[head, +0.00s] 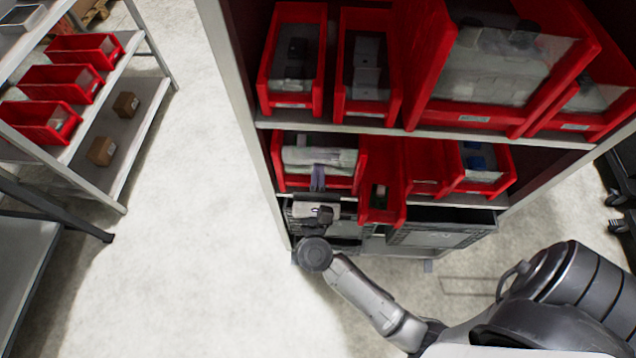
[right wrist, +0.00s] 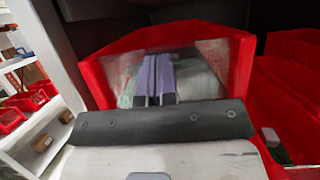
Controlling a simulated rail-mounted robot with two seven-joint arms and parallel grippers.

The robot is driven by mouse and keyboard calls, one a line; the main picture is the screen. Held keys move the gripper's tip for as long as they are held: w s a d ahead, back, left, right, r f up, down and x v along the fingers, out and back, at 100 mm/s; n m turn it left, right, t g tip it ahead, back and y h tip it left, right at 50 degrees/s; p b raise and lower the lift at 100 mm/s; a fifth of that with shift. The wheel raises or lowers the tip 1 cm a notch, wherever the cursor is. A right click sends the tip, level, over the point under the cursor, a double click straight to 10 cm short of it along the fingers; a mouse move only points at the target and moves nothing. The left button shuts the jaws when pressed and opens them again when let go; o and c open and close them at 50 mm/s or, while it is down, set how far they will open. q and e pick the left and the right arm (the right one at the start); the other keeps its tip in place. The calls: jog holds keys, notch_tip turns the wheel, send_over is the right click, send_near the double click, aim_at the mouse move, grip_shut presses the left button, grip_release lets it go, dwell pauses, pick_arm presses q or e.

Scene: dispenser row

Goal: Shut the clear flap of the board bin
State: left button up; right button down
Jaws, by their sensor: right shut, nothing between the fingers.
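A red bin (head: 292,182) with a clear flap (head: 300,158) stands at the left end of the middle shelf. It fills the middle of the right wrist view (right wrist: 238,70), its clear flap (right wrist: 212,56) between the red sides. Pale contents show behind the flap. I cannot tell whether this is the board bin, or how far its flap stands open. My right gripper (head: 318,172) is shut and empty, its purple-grey fingers at the front of this flap. They also show in the right wrist view (right wrist: 155,62); contact is unclear. My left gripper is not in view.
More red bins stand beside it (head: 482,165) and on the shelf above (head: 292,55). Grey crates (head: 440,230) sit below. The white upright (head: 240,110) is close on the left. Open floor (head: 190,220) lies left; a second rack (head: 75,130) stands beyond.

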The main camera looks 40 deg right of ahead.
jog(key=s+a, duration=0.9)
jog(key=shift+a, duration=0.2)
jog(key=shift+w, duration=0.1)
